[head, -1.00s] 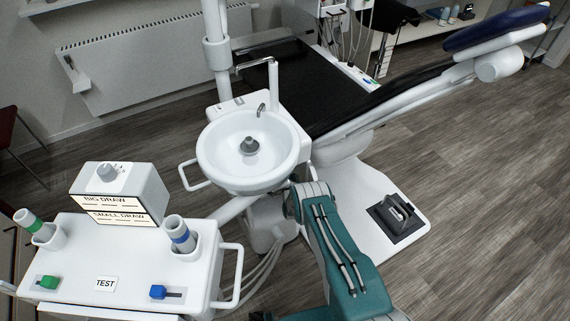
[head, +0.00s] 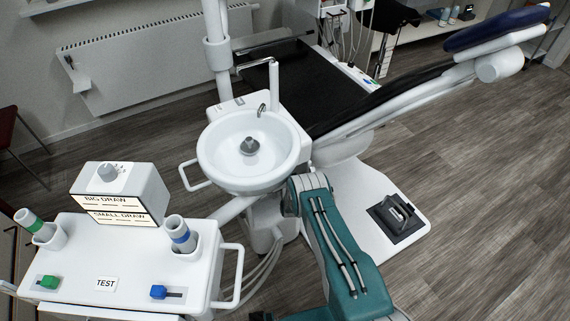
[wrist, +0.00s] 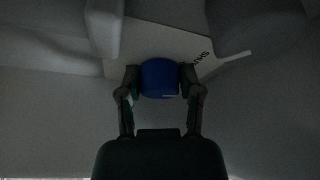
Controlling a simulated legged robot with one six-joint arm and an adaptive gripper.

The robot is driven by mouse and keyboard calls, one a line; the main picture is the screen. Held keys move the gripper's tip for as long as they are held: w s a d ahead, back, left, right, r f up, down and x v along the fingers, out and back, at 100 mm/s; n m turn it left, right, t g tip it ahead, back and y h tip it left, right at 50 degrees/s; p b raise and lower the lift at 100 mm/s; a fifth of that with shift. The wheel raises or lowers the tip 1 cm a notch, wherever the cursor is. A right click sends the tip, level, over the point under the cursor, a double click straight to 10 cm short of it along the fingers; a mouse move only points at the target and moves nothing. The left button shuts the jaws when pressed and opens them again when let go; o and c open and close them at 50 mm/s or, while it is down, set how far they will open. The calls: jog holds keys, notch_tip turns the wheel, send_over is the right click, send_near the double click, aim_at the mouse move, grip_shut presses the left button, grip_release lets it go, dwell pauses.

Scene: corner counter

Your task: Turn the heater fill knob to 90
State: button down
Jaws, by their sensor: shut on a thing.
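In the wrist view a round blue knob (wrist: 160,78) sits in front of a pale panel (wrist: 188,42). Dark lettering on the panel beside the knob is only partly readable. My gripper (wrist: 160,84) is shut on the blue knob, one finger at its left side and one at its right. The view is dim, and I cannot read a scale or the knob's angle. In the head view my teal arm reaches down beside the white basin (head: 205,152); my gripper and the blue knob are hidden there.
A white cart (head: 75,270) at the lower left carries a box (head: 140,185) marked BIG DRAW and SMALL DRAW, two tubes, a green slider (head: 48,282) and a blue slider (head: 158,292). A foot pedal (head: 396,215) is on the chair base. Open floor lies to the right.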

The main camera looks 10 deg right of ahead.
jog(key=shift+c, duration=1.3)
grip_release()
jog(key=shift+d+f, duration=0.1)
jog(key=shift+d, duration=0.15)
jog(key=shift+a, duration=0.1)
jog(key=shift+s+a, duration=0.1)
jog(key=shift+s, duration=0.3)
jog(key=s+f, duration=0.1)
jog(key=s, duration=1)
jog(key=shift+a+f, duration=0.25)
jog(key=shift+a, duration=0.2)
